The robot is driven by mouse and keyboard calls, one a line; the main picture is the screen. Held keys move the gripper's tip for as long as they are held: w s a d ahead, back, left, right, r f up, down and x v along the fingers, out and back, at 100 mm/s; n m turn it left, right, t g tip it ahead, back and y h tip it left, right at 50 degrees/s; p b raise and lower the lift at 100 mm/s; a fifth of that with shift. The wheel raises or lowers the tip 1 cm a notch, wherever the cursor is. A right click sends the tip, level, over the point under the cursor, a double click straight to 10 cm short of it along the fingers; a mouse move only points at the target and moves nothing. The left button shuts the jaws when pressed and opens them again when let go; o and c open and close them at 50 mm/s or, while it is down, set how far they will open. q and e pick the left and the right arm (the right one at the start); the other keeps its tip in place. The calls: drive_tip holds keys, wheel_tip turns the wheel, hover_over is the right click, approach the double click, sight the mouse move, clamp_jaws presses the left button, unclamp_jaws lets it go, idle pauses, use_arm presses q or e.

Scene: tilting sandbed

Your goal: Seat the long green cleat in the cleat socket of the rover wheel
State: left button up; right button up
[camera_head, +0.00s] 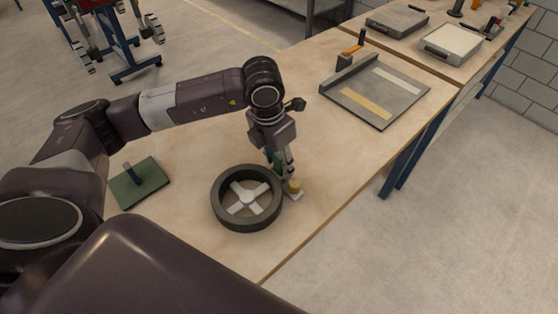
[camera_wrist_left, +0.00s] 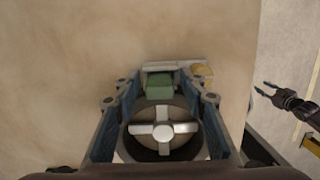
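The rover wheel (camera_head: 218,205) is a dark grey ring with a pale cross of spokes, lying flat on the wooden bench; it also shows in the left wrist view (camera_wrist_left: 163,145). My left gripper (camera_head: 285,172) points down at the wheel's far right side.
A silver plate (camera_wrist_left: 175,66) with a brass-coloured round piece (camera_head: 295,187) lies beside the wheel. A green pad (camera_head: 146,190) with a dark upright post is at the left. A grey tray (camera_head: 378,97) stands farther back. The bench edge runs close on the right.

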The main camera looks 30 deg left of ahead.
sight(274, 173)
use_arm(q)
drive_tip(key=shift+r, duration=0.2)
wheel_tip(274, 173, up, 12)
drive_tip(key=s+b, duration=0.1)
drive_tip(key=shift+s+a, duration=0.3)
drive_tip(key=shift+s, duration=0.05)
drive_tip(key=shift+f, duration=0.1)
